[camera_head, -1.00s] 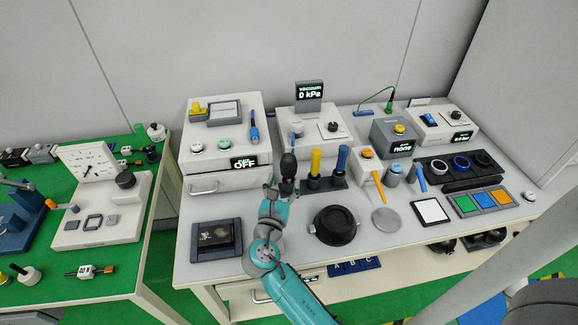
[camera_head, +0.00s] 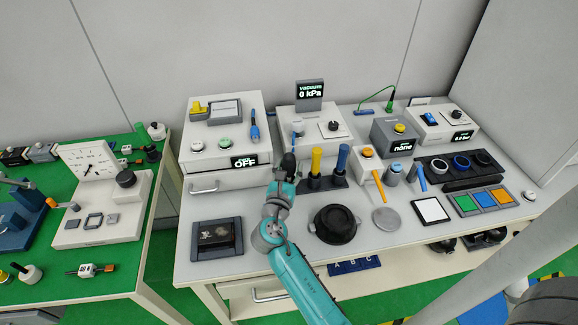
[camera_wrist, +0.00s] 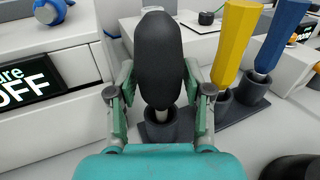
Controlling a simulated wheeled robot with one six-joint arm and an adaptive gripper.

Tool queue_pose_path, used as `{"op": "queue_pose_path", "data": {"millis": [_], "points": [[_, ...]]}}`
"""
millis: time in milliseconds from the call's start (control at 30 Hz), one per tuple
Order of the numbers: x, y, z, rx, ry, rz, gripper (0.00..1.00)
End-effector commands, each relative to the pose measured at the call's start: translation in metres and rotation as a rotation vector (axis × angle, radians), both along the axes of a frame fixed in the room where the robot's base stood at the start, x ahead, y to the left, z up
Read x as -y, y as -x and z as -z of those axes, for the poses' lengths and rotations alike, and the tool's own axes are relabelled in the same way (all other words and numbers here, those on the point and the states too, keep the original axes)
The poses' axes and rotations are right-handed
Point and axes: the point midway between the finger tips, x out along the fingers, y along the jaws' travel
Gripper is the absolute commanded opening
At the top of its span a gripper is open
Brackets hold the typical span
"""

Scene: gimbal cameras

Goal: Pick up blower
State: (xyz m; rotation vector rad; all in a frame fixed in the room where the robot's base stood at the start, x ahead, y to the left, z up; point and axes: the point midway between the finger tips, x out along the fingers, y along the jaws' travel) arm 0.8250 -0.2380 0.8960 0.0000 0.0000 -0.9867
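The blower, a black rubber bulb (camera_wrist: 160,55), stands upright in the left cup of a dark holder (camera_wrist: 160,128) in the wrist view. In the head view the blower (camera_head: 289,160) is partly hidden behind my gripper (camera_head: 285,178). In the wrist view my gripper (camera_wrist: 159,82) is open, with one green finger on each side of the bulb. The gaps beside the bulb look narrow; I cannot tell whether the fingers touch it. The bulb's neck goes down into the cup.
A yellow-handled tool (camera_head: 316,160) and a blue-handled tool (camera_head: 342,158) stand in the same holder, close to the right. A white box with an OFF display (camera_head: 243,162) is to the left. A black round lidded pot (camera_head: 335,224) sits in front.

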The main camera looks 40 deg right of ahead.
Motion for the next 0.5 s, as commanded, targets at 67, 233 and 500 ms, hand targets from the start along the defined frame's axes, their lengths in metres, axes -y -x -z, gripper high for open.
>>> {"op": "queue_pose_path", "data": {"millis": [67,233,500], "points": [[0.000,0.000,0.000,0.000,0.000,0.000,0.11],[0.000,0.000,0.000,0.000,0.000,0.000,0.11],[0.000,0.000,-0.025,0.006,0.000,0.001,0.11]]}}
